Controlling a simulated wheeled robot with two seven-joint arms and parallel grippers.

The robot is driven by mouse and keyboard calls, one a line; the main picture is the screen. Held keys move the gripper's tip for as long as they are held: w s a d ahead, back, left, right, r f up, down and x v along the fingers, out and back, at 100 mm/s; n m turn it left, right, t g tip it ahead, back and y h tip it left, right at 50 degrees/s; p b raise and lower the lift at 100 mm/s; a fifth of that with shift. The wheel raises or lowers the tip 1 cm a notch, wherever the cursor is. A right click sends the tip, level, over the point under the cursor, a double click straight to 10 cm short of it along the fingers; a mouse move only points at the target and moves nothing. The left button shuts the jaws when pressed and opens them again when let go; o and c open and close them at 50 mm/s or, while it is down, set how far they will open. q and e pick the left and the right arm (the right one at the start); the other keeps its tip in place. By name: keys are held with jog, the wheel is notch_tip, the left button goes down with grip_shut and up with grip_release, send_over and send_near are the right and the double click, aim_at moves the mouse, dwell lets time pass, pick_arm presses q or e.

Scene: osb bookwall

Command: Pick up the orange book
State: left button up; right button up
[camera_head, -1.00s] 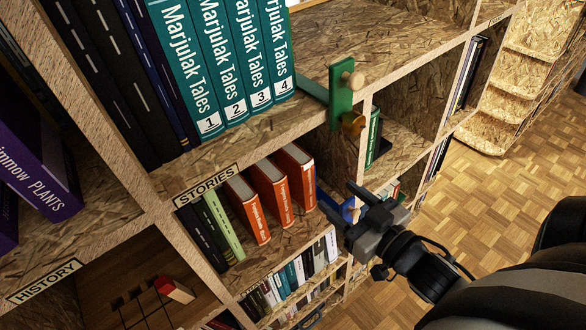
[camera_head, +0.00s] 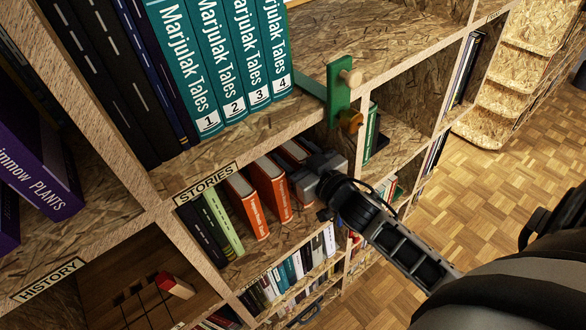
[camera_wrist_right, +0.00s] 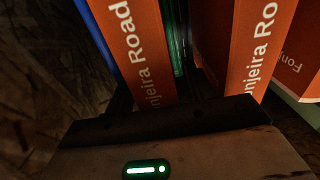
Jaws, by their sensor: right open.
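Several orange books stand upright in the shelf compartment labelled "STORIES". In the head view two show clearly, one on the left (camera_head: 246,205) and one in the middle (camera_head: 271,188). The rightmost orange book (camera_head: 293,154) is partly hidden by my right gripper (camera_head: 304,174), which reaches into the compartment at its right side. In the right wrist view an orange spine (camera_wrist_right: 138,45) reading "Road" stands just ahead of the open jaws, seemingly between the dark fingers. Another orange spine (camera_wrist_right: 255,45) is close on its right. Contact cannot be told. My left gripper is not in view.
Dark and light-green books (camera_head: 222,222) stand left of the orange ones. A blue piece (camera_wrist_right: 97,40) stands beside the orange spine. Open floor (camera_head: 490,210) lies right.

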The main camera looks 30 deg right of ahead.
jog(key=shift+w, duration=0.6)
grip_shut()
jog(key=shift+r, duration=0.1)
